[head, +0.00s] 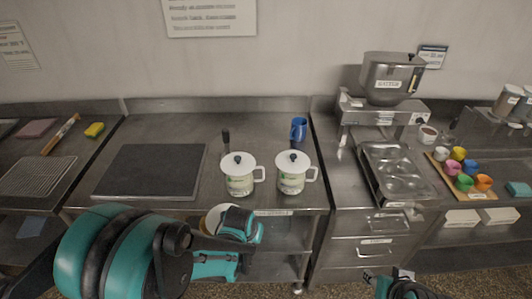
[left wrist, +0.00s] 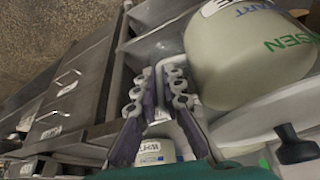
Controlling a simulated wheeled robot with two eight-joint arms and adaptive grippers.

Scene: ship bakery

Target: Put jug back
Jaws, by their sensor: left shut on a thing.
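My left gripper (head: 240,224) is in front of the counter's front edge and shut on a white jug (head: 213,217). My arm and gripper hide most of this jug in the head view. In the left wrist view, the fingers (left wrist: 160,92) are closed beside the large, lettered jug body (left wrist: 250,55), apparently at its handle; a black knob (left wrist: 294,145) shows on its lid. Two white lidded jugs, a left one (head: 240,180) and a right one (head: 291,178), stand upright on the counter, handles to the right. My right gripper (head: 390,284) is low at the bottom edge, its jaws unclear.
A dark slab (head: 150,172) lies on the counter (head: 220,119) left of the jugs.

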